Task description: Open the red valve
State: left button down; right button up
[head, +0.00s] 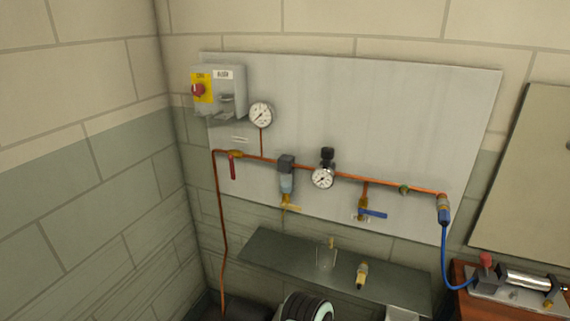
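The red valve (233,168) is on the copper pipe near its upper left corner, on the grey wall panel. Its red lever hangs straight down, roughly across the nearly level pipe. The brass valve body (235,154) sits in line with the pipe. Neither of my grippers shows in the head view, and nothing touches the lever.
A switch box with a red knob (198,90) and a gauge (261,114) are above. A filter (287,180), regulator gauge (322,178) and blue-handled valve (373,213) are to the right. A shelf (290,257) juts out below, holding a glass (326,257) and brass fitting (362,274).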

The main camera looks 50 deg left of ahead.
aim_at(230, 158)
jog(key=u, duration=1.2)
jog(key=i+j+u, duration=0.2)
jog(key=j+u, duration=0.2)
jog(key=i+j+u, duration=0.25)
jog(key=u, duration=0.2)
jog(key=i+j, duration=0.05)
jog(key=j, duration=0.05)
